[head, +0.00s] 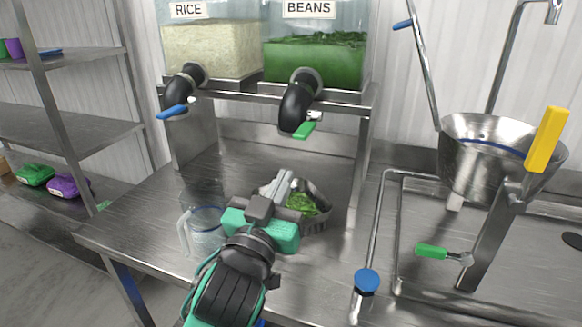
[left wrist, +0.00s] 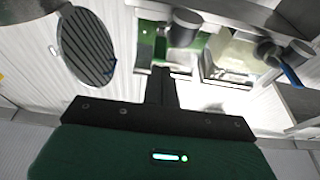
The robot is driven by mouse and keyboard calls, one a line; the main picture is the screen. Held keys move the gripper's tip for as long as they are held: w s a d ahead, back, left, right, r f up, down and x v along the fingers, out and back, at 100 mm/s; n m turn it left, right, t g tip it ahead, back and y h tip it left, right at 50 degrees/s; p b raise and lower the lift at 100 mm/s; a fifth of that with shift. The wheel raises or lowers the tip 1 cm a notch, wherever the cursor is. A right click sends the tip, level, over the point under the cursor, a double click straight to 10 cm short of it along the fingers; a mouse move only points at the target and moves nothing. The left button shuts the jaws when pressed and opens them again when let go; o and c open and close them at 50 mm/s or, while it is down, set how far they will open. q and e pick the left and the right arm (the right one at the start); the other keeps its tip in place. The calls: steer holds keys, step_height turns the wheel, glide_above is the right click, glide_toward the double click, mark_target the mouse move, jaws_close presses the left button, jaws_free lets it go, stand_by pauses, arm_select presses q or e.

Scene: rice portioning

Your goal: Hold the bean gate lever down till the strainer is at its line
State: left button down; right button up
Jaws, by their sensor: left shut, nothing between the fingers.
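The bean gate lever (head: 304,131) is green and sits at the mouth of the black bean spout (head: 297,103), under the tank labelled BEANS (head: 315,60). The metal strainer (head: 318,222) stands on the steel counter below the spout, with green beans (head: 302,204) in it. My left gripper (head: 280,183) is in front of and partly over the strainer, below the lever and apart from it. Its fingers are shut and empty; they also show in the left wrist view (left wrist: 161,85). The strainer's line cannot be made out. My right gripper is out of view.
A clear pitcher (head: 187,232) stands left of my left gripper. The RICE tank (head: 205,50) has a blue lever (head: 172,112). At right are a metal bowl (head: 470,165), a yellow handle (head: 546,139) and piping with a blue knob (head: 367,281). The left front counter is clear.

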arm_select(q)
steer(key=shift+v, duration=0.85)
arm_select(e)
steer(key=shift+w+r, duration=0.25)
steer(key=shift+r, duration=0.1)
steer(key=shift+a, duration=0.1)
